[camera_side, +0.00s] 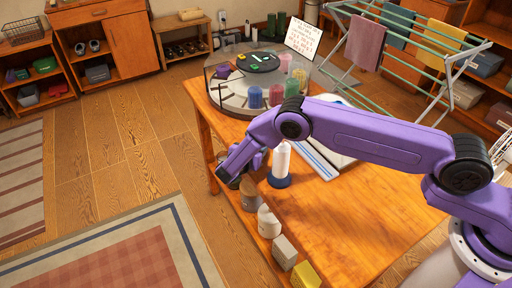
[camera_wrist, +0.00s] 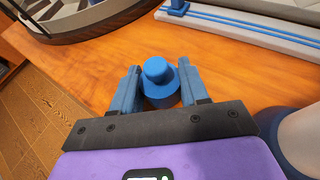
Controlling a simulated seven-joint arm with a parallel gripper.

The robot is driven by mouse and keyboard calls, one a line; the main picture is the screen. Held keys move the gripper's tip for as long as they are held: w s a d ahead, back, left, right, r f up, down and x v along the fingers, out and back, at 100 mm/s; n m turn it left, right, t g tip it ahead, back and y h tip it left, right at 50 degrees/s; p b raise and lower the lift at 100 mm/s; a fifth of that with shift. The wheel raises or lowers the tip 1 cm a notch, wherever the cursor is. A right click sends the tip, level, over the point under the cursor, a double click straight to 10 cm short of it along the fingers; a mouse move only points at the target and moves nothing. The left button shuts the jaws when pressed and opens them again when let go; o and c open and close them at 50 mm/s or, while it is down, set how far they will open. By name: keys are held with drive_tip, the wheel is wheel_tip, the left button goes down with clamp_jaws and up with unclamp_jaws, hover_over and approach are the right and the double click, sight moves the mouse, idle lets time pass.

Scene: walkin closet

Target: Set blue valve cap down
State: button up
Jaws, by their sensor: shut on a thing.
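The blue valve cap (camera_wrist: 157,85), a round knob on a wider round base, sits between the two blue fingers of my gripper (camera_wrist: 159,70) in the wrist view. The fingers close on its sides. My gripper (camera_side: 232,172) also shows in the side view, pointing down near the left edge of the wooden table (camera_side: 370,205). The cap cannot be made out there. Wood lies beyond the cap in the wrist view; I cannot tell whether the cap touches it.
A white cylinder on a blue base (camera_side: 281,163) stands close right of my gripper. Behind it lies a pale tray with blue stripes (camera_side: 318,158). A round, clear-walled carousel (camera_side: 232,95) holding coloured pieces stands at the table's far end. Bare wood lies at the front.

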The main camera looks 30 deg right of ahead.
drive_tip(key=shift+f, duration=0.1)
drive_tip(key=o, duration=1.1)
drive_tip(key=shift+r, duration=0.2)
drive_tip(key=v, duration=1.2)
